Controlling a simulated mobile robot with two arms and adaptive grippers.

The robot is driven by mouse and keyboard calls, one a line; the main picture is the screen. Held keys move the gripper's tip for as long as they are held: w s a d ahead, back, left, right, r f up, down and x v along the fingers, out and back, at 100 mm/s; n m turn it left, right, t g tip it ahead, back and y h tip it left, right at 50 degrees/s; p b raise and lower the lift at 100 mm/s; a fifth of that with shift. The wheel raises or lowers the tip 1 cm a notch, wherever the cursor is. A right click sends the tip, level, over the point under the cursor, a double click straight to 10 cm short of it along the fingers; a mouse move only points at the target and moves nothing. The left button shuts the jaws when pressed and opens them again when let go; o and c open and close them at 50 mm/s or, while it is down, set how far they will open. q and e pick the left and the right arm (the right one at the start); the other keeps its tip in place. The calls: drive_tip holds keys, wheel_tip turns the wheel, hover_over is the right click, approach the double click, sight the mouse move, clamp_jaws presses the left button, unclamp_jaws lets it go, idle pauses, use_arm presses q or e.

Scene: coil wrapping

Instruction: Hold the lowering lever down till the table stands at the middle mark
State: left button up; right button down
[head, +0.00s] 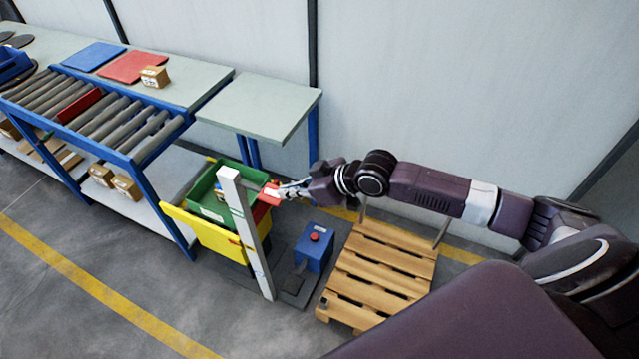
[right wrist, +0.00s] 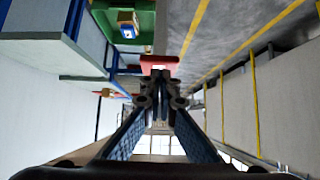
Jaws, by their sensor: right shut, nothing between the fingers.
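The yellow lift table (head: 207,232) stands tilted in the head view and carries a green crate (head: 212,209). A pale upright post (head: 247,235) rises in front of it. A red lever end (head: 270,192) shows beside the post, and a red piece also shows in the right wrist view (right wrist: 160,61). My right gripper (head: 284,190) is shut and empty, its tips at the red lever end. Whether they touch or press it I cannot tell. I cannot make out the middle mark. My left gripper is out of view.
A blue box with a red button (head: 315,249) stands on the floor right of the post. A wooden pallet (head: 382,262) lies further right. A roller conveyor (head: 95,115) and a grey-green bench (head: 262,105) stand behind and left.

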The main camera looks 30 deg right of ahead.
drive_tip(key=f+b+v, duration=0.1)
drive_tip(key=b+v, duration=0.1)
drive_tip(key=v, duration=0.6)
drive_tip(key=shift+s+d, duration=0.4)
drive_tip(key=shift+s, duration=0.05)
drive_tip(key=shift+r, duration=0.15)
